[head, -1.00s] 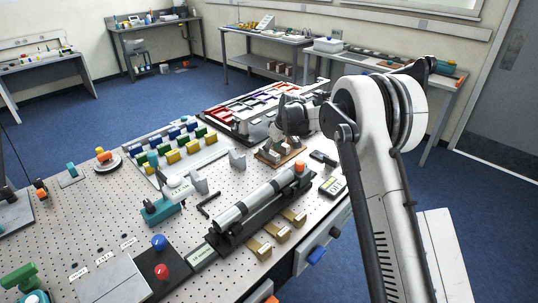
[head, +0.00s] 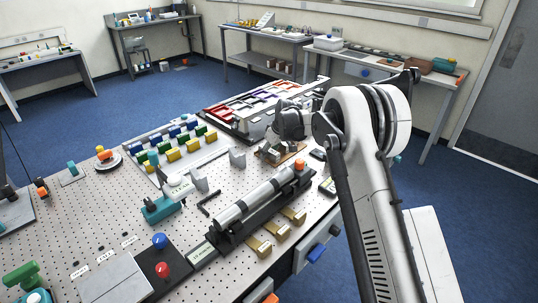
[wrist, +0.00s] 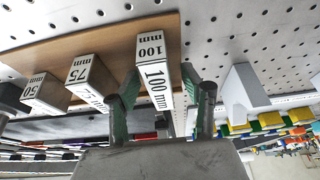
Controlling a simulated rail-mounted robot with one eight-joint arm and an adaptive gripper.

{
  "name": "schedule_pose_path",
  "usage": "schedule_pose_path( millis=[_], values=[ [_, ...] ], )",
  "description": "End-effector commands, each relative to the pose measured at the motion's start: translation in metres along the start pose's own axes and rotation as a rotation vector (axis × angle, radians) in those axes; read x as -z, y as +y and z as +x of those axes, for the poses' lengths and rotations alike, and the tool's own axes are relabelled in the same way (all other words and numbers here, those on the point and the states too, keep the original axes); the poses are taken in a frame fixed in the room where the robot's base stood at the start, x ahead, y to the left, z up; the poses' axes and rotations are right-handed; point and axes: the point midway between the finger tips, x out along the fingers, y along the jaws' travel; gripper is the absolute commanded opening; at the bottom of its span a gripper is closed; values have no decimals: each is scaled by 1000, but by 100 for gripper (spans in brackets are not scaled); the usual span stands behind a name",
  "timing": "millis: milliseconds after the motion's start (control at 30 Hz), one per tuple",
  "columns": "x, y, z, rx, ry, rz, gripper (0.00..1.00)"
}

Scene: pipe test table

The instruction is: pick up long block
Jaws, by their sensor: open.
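The long block (wrist: 152,62) is a white bar marked "100 mm", standing on a brown wooden base in the wrist view. My gripper (wrist: 161,88) is open, with one green finger on each side of this block. Whether either finger touches it cannot be told. Two shorter blocks stand to its left on the same base: the 75 mm block (wrist: 91,77) and the 50 mm block (wrist: 44,90). In the head view the wooden base (head: 291,153) is partly hidden beneath my wrist, and the fingers are not clear there.
A grey V-shaped block (wrist: 243,90) stands right of the long block in the wrist view. In the head view, a rack of coloured blocks (head: 178,145) lies left of my wrist, and a pipe on a black stand (head: 258,202) lies nearer. The perforated table (head: 105,205) has free room at left.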

Motion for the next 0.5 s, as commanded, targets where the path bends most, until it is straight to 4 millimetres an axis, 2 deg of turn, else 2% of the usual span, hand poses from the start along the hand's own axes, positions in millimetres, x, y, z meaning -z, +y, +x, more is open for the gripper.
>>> schedule_pose_path(
  millis=[367, 400, 500],
  values=[
    [-1, 0, 3, 0, 0, 0, 43],
    [-1, 0, 3, 0, 0, 0, 42],
    [-1, 0, 2, 0, 0, 0, 28]
  ],
)
